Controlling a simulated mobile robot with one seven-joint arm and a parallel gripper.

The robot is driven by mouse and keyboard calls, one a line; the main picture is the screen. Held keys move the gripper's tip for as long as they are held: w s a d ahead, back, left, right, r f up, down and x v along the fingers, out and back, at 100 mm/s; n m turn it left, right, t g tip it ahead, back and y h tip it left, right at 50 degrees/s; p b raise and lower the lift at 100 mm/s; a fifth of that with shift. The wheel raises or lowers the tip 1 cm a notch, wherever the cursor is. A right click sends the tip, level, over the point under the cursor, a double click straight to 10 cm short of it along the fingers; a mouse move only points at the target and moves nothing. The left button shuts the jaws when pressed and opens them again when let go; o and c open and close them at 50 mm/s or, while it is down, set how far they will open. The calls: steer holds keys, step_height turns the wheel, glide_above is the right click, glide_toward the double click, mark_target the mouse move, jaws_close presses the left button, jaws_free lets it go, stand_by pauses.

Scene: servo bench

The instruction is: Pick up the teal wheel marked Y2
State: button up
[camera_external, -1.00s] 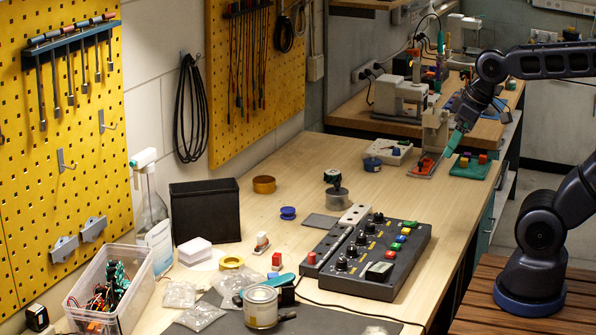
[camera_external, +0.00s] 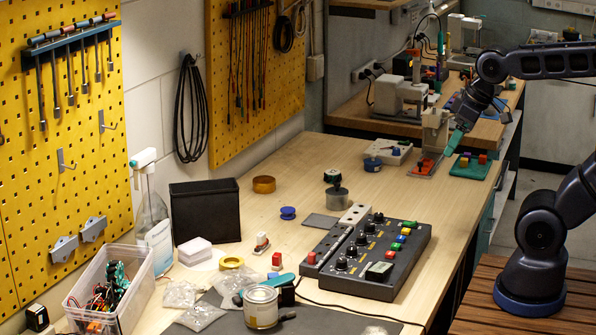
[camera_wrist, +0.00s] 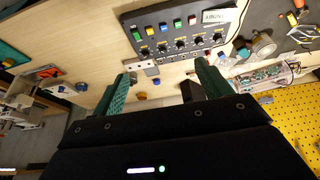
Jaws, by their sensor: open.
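No wheel with a readable Y2 mark shows in either view. A small dark, slightly greenish round piece (camera_external: 332,176) stands on the wooden bench (camera_external: 255,220), just behind a grey round tin; I cannot tell if it is the teal wheel. A blue spool-like wheel (camera_external: 288,213) lies to its left and nearer, and another blue round piece (camera_external: 372,164) lies to its right. My gripper (camera_external: 452,143) is above the bench's right side, near the red plate, apart from these pieces. In the wrist view its two teal fingers (camera_wrist: 163,72) are spread with nothing held between them.
A black control box (camera_external: 375,255) with knobs and coloured buttons fills the front right; it also shows beyond the fingers in the wrist view (camera_wrist: 160,22). A red plate (camera_external: 425,167) and a green board (camera_external: 470,168) lie near my gripper. A black bin (camera_external: 205,211) stands left.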

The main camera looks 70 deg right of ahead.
steer(key=w+d+r+m+g+h, duration=0.1)
steer(key=w+d+r+m, duration=0.1)
steer(key=w, duration=0.5)
steer(key=w+d+r+m, duration=0.2)
steer(key=w, duration=0.4)
steer(key=m+g+y, duration=0.1)
steer(key=m+g, duration=0.3)
steer(key=m, duration=0.9)
glide_above(333, 172)
step_height(333, 172, down, 22)
step_height(333, 172, down, 10)
steer(key=shift+f, duration=0.15)
steer(key=c, duration=1.1)
